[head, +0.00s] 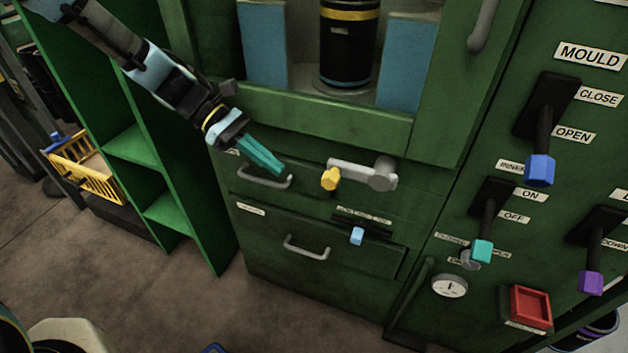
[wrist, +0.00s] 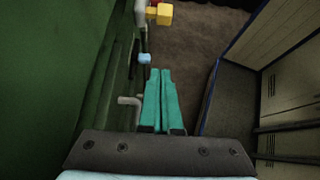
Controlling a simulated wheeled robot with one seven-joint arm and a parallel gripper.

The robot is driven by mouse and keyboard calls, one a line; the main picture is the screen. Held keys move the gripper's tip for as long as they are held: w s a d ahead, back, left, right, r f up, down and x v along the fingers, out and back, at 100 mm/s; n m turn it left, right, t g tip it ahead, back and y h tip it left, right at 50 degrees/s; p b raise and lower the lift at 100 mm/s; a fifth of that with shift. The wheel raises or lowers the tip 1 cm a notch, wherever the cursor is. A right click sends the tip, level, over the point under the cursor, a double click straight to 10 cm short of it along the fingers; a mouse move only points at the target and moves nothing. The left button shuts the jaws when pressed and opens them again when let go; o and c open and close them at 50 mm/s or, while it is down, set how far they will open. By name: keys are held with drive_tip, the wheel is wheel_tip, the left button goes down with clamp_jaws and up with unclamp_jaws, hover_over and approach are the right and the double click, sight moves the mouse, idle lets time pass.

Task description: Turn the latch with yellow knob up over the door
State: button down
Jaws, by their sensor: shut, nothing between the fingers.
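The grey latch (head: 358,173) is on the green cabinet front, just below the door (head: 310,115). It lies nearly level, with its pivot at the right and its yellow knob (head: 330,179) at the left end. The yellow knob also shows at the top of the wrist view (wrist: 164,14). My gripper (head: 281,170) has teal fingers, shut with nothing between them. In the head view it is left of the yellow knob, in front of the upper drawer handle, and apart from the knob. In the wrist view my gripper (wrist: 160,72) points toward the floor beside the cabinet face.
Two drawer handles, upper (head: 262,179) and lower (head: 306,250), stick out. A blue-knobbed slider (head: 357,236) sits below the latch. Levers with blue (head: 540,170), teal (head: 482,250) and purple (head: 591,283) knobs are at the right. Green shelves (head: 140,148) stand at the left.

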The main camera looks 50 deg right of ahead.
drive_tip(key=s+d+f+p, duration=0.1)
drive_tip(key=s+d, duration=0.1)
drive_tip(key=s, duration=0.6)
drive_tip(key=shift+s+d+f, duration=0.35)
drive_tip(key=shift+s+d, duration=0.05)
drive_tip(key=shift+p, duration=0.35)
drive_tip(key=shift+r+t+p, duration=0.4)
drive_tip(key=shift+r+p, duration=0.05)
drive_tip(key=shift+p, duration=0.25)
